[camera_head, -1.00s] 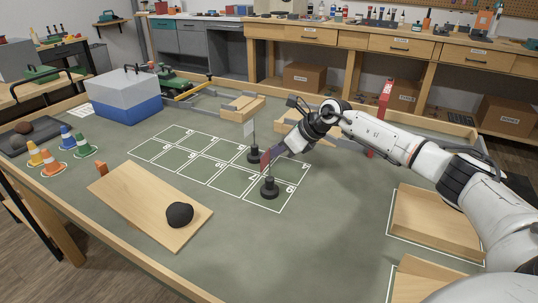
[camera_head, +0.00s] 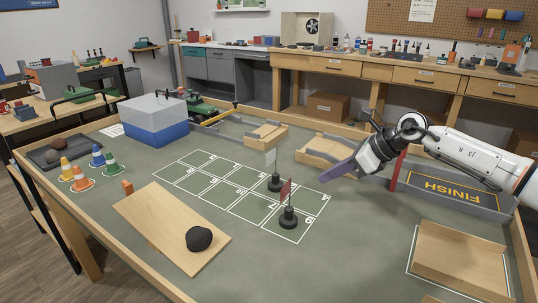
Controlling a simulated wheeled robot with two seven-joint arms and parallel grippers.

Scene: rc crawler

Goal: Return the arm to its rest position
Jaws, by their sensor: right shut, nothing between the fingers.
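My right arm comes in from the right edge. Its gripper (camera_head: 338,171) points left and down over the green mat (camera_head: 330,245), to the right of the numbered white grid (camera_head: 235,192). It is shut and empty, apart from everything on the table. The gripper is up and to the right of both. My left gripper is not in view.
Wooden ramps (camera_head: 330,148) lie at the back. The front middle is clear.

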